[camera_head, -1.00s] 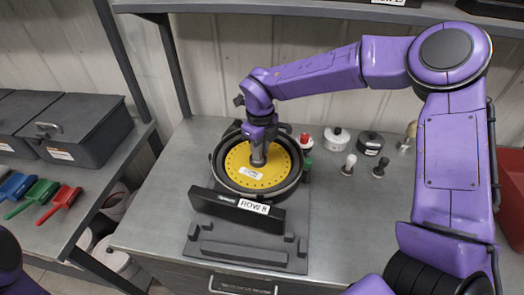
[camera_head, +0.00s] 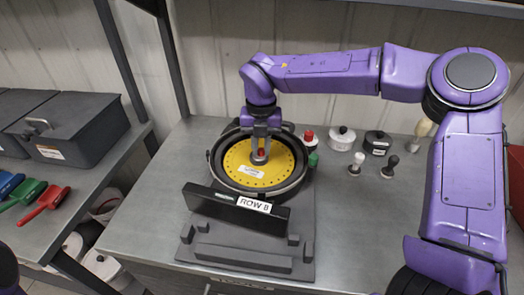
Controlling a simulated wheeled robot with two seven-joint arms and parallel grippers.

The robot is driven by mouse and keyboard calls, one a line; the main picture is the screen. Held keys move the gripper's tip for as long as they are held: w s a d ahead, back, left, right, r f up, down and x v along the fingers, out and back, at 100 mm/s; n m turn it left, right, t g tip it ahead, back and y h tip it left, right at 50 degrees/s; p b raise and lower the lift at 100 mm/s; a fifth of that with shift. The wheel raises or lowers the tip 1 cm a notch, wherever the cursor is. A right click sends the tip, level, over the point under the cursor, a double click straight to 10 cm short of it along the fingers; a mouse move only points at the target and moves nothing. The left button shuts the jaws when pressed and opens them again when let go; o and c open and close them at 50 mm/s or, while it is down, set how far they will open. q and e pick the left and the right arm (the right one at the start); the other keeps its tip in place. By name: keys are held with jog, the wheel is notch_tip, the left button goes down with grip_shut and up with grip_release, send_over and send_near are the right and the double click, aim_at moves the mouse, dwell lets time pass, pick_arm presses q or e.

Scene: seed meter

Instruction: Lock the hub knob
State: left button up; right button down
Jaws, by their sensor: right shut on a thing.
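The hub knob (camera_head: 260,156) shows as a grey round base with a red part at the centre of the yellow seed disc (camera_head: 238,172). The disc lies in the round dark meter housing (camera_head: 218,185), behind a black bar labelled ROW 8 (camera_head: 225,203). My right gripper (camera_head: 260,150) points straight down over the disc's centre and is shut on the hub knob, with a finger on each side of the red part. Whether the knob is locked cannot be told. A small part of my left arm shows at the lower left edge; its gripper is out of view.
Right of the meter stand a red-topped container (camera_head: 307,140), a green-topped item (camera_head: 313,160), a white pot (camera_head: 342,138), a black pot (camera_head: 377,142) and small knobbed tools (camera_head: 390,166). Coloured scoops (camera_head: 42,203) and dark boxes (camera_head: 70,130) are on the left shelf. The front-right bench is clear.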

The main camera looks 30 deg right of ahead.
aim_at(262, 149)
jog(key=shift+s+f+m+b, duration=0.1)
jog(key=shift+f+m+b, duration=0.15)
jog(key=shift+m+b, duration=1.05)
jog(key=shift+m, duration=0.4)
jog(key=c, duration=1)
grip_release()
jog(key=shift+d, duration=0.1)
jog(key=shift+d+r, duration=0.1)
jog(key=shift+r, duration=0.3)
notch_tip(262, 149, up, 10)
